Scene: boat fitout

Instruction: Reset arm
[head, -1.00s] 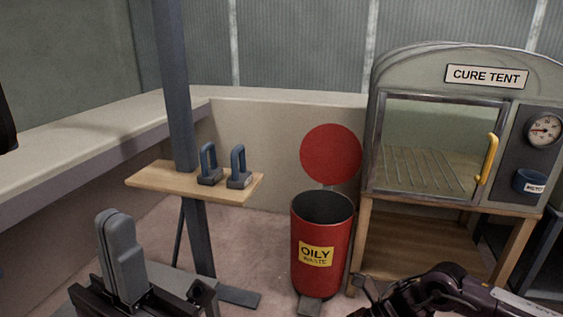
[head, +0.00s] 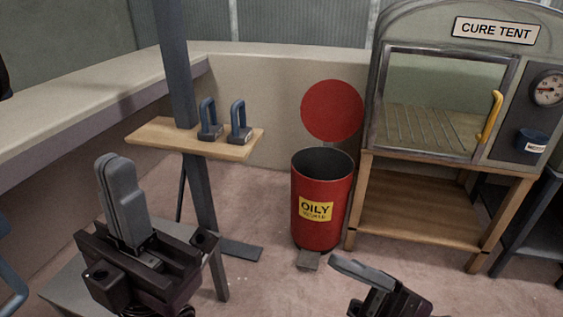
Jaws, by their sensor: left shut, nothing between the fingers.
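My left gripper (head: 122,200) stands at the lower left of the head view with its grey fingers pointing up. The fingers are pressed together with nothing between them. It is in front of and below the small wooden shelf (head: 158,138), apart from it. My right gripper (head: 358,270) shows in part at the bottom edge, right of the middle, low over the floor. It is seen side-on, and I cannot tell whether its fingers are apart.
Two blue-handled tools (head: 239,123) stand on the shelf, which is fixed to a grey post (head: 175,70). A red oily waste bin (head: 322,225) with its round lid raised stands in the middle. The cure tent (head: 440,75) is at right on a wooden stand. Some floor is clear.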

